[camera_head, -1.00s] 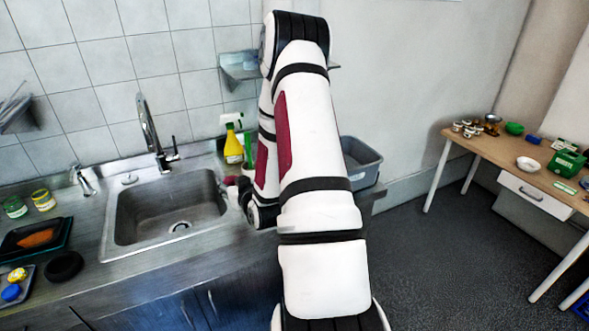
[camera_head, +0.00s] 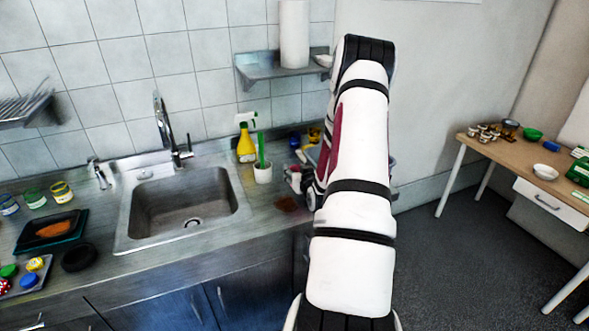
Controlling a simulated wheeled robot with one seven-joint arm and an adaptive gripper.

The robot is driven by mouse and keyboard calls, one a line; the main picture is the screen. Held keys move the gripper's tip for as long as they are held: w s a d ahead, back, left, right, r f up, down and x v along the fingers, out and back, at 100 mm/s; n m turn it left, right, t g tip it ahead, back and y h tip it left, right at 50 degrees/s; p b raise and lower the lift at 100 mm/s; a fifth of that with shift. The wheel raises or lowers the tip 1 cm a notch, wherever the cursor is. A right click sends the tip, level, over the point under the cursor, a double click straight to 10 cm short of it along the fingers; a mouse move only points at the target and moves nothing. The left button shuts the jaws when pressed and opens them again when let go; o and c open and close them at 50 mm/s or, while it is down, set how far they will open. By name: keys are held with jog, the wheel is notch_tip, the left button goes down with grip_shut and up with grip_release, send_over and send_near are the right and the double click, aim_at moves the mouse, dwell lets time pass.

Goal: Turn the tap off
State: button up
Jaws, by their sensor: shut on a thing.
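The tall chrome tap (camera_head: 162,125) stands behind the sink (camera_head: 128,215), its spout arching over the basin. Its lever (camera_head: 188,146) sticks up on the right side of its base. I cannot make out any running water. My gripper (camera_head: 293,178) is low over the counter, right of the sink and well apart from the tap. It is small in view and partly hidden by my arm. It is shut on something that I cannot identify.
A yellow spray bottle (camera_head: 246,146) and a white cup (camera_head: 263,174) with a green-handled item stand between sink and gripper. A brown patch (camera_head: 288,205) is on the counter. A wall shelf (camera_head: 258,72) holds a paper roll (camera_head: 294,35). A wooden table (camera_head: 500,160) stands far right.

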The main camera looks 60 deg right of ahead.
aim_at(292, 169)
jog(key=x, duration=0.2)
jog(key=r+x, duration=0.1)
jog(key=x, duration=0.5)
jog(key=shift+d+r, duration=0.2)
jog(key=shift+r, duration=0.05)
jog(key=shift+f+p, duration=0.5)
jog(key=shift+f, duration=1.2)
jog(key=shift+f, duration=0.15)
jog(key=o, duration=0.8)
jog(key=shift+f, duration=0.1)
jog(key=shift+a+r, duration=0.1)
jog(key=shift+r, duration=0.2)
jog(key=v, duration=1.2)
